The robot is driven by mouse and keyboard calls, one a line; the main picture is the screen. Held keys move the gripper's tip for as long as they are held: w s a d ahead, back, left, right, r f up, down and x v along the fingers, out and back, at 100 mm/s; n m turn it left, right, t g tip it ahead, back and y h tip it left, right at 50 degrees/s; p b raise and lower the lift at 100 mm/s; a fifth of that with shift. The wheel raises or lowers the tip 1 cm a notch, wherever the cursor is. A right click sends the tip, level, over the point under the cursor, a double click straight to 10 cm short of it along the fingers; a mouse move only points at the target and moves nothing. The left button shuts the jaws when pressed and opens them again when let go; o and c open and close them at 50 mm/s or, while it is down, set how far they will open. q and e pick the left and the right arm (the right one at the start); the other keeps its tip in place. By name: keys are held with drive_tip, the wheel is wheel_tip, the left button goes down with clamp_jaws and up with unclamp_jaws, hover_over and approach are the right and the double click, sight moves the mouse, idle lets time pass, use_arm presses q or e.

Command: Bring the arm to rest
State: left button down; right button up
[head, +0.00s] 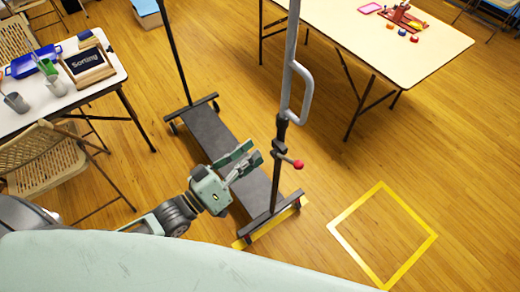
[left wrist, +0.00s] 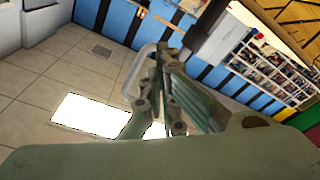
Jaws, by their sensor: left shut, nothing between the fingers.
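My left arm comes in from the lower left of the head view. Its green-grey gripper (head: 247,160) is shut and empty, in front of the wheeled rack (head: 215,135). In the picture it overlaps the rack's dark base shelf, close to the upright with the grey handle (head: 304,92) and red knob (head: 298,164). I cannot tell whether it touches the rack. In the left wrist view the fingers (left wrist: 165,95) show close together, with a pale curved bar beside them. My right gripper is not in view.
A table (head: 60,95) with a "Sorting" sign (head: 87,62), cups and a blue tray stands at the left, with folding chairs (head: 50,160) beside it. Another table (head: 385,45) is at the upper right. A yellow floor square (head: 408,210) lies empty on the right.

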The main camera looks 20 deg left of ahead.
use_arm(q)
drive_tip(key=shift+a, duration=0.15)
idle(0.4)
drive_tip(key=s+a+f+g+y, duration=0.1)
drive_tip(key=a+f+g+y, duration=0.15)
drive_tip(key=f, duration=0.85)
drive_tip(key=s+a+f+g+y+b, duration=0.1)
drive_tip(key=s+a+f+y, duration=0.2)
drive_tip(key=f, duration=0.7)
drive_tip(key=a+f+g+y, duration=0.2)
drive_tip(key=a+f, duration=0.2)
drive_tip(key=f, duration=0.7)
drive_tip(key=s+a+f+m+g+y, duration=0.2)
drive_tip(key=s+f+g, duration=0.3)
drive_tip(key=s+f, duration=0.85)
drive_tip(key=s+d+f+g, duration=0.1)
drive_tip(key=s+f, duration=0.3)
drive_tip(key=s, duration=0.4)
drive_tip(key=s+d+f+m+g+y+b, duration=0.1)
drive_tip(key=s+f+g, duration=0.2)
drive_tip(key=s, duration=0.5)
drive_tip(key=shift+s+f+g, duration=0.35)
drive_tip(key=shift+s+f, duration=0.05)
drive_tip(key=shift+f, duration=0.25)
drive_tip(key=shift+d, duration=0.1)
